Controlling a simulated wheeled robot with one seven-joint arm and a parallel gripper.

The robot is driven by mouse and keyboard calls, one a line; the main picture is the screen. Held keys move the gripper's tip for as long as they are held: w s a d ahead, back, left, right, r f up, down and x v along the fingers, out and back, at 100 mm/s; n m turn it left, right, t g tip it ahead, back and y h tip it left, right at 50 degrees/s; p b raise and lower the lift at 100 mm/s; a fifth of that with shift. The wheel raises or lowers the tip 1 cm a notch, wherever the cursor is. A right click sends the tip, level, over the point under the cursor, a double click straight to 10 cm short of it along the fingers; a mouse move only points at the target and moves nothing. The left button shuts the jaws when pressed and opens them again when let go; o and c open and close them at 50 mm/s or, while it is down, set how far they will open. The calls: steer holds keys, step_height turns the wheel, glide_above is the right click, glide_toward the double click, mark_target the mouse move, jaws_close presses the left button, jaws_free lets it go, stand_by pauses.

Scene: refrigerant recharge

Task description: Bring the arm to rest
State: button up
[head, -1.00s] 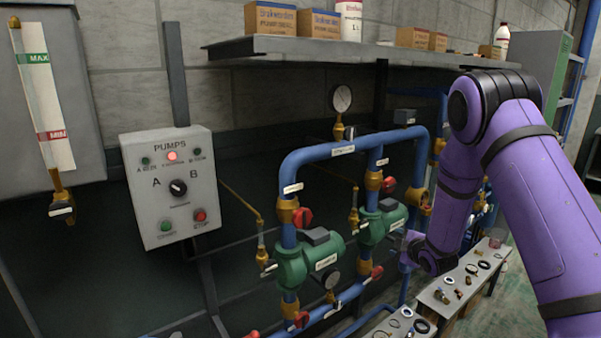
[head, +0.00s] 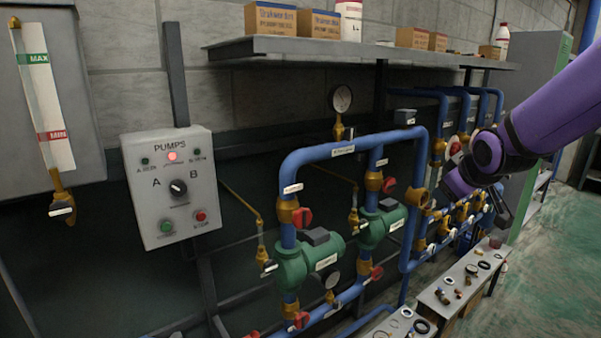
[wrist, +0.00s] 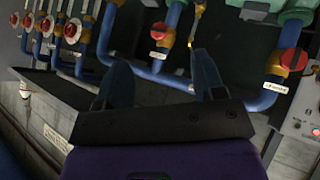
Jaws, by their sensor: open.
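My gripper (wrist: 162,80) is open and empty in the wrist view, its two dark fingers spread apart in front of blue pipes. In the head view my purple arm reaches in from the right edge, with the hand in front of the right end of the pipework. The fingers are hard to make out there. The wrist view shows a red valve handle (wrist: 291,60) to the right of the fingers. I cannot tell how far the fingers are from the pipes.
Two green pumps (head: 309,262) (head: 381,226) sit on the blue pipes. A pump control box (head: 172,187) hangs at left. A shelf (head: 300,49) with boxes runs above. A low bench (head: 437,292) holds small parts. Green floor (head: 545,270) is open at right.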

steer(key=s+a+r+m+g, duration=0.1)
steer(key=s+r+m+g, duration=0.1)
steer(key=s, duration=1.2)
steer(key=s+a+r+m+g, duration=0.1)
steer(key=s+r+m+g, duration=0.1)
steer(key=s, duration=1.2)
steer(key=shift+s+a+r+m, duration=0.2)
steer(key=shift+s+r+m, duration=0.2)
steer(key=shift+r+m, duration=0.6)
steer(key=shift+f, duration=0.15)
